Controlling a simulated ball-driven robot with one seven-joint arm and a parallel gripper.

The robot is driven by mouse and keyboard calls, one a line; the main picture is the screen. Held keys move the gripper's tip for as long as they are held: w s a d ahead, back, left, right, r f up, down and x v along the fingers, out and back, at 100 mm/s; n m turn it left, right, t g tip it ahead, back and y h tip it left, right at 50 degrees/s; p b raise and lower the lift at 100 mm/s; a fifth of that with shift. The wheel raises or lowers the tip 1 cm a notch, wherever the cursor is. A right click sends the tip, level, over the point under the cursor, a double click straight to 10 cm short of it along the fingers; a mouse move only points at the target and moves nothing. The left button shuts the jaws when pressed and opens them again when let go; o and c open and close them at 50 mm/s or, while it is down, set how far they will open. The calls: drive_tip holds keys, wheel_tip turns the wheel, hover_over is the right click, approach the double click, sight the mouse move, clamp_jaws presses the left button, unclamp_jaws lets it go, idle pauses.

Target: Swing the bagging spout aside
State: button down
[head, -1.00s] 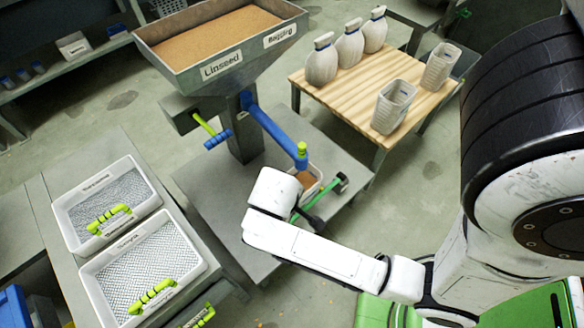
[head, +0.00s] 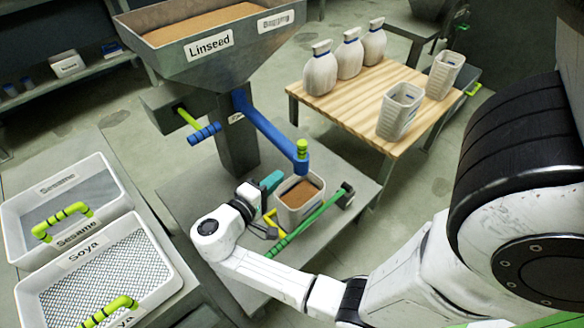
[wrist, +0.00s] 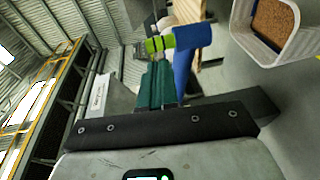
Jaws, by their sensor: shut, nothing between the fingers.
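The bagging spout (head: 270,131) is a blue arm that slopes down from the Linseed hopper's post. Its end is a blue nozzle with a yellow-green ribbed knob (head: 302,148) on top, above a container (head: 300,207) of brown seed. My gripper (head: 271,181), with teal fingers, is left of the nozzle and a little lower, apart from it in the head view. In the wrist view the shut teal fingers (wrist: 157,85) point towards the green knob (wrist: 160,44) and the blue spout (wrist: 182,70). Whether they touch it I cannot tell.
The Linseed hopper (head: 203,45) stands behind, with a blue-gripped crank (head: 204,133) on its left. A green bar with a black end (head: 345,195) lies right of the container. Sieve trays (head: 35,220) are at left. A wooden table (head: 352,108) holds bags and empty containers.

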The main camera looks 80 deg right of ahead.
sight(299, 149)
drive_tip(key=shift+w+d+h+b, duration=0.15)
drive_tip(key=shift+w+h+b, duration=0.2)
drive_tip(key=shift+w+h, duration=0.35)
drive_tip(key=shift+s, duration=0.1)
drive_tip(key=x, duration=1)
drive_tip(key=shift+s, duration=0.1)
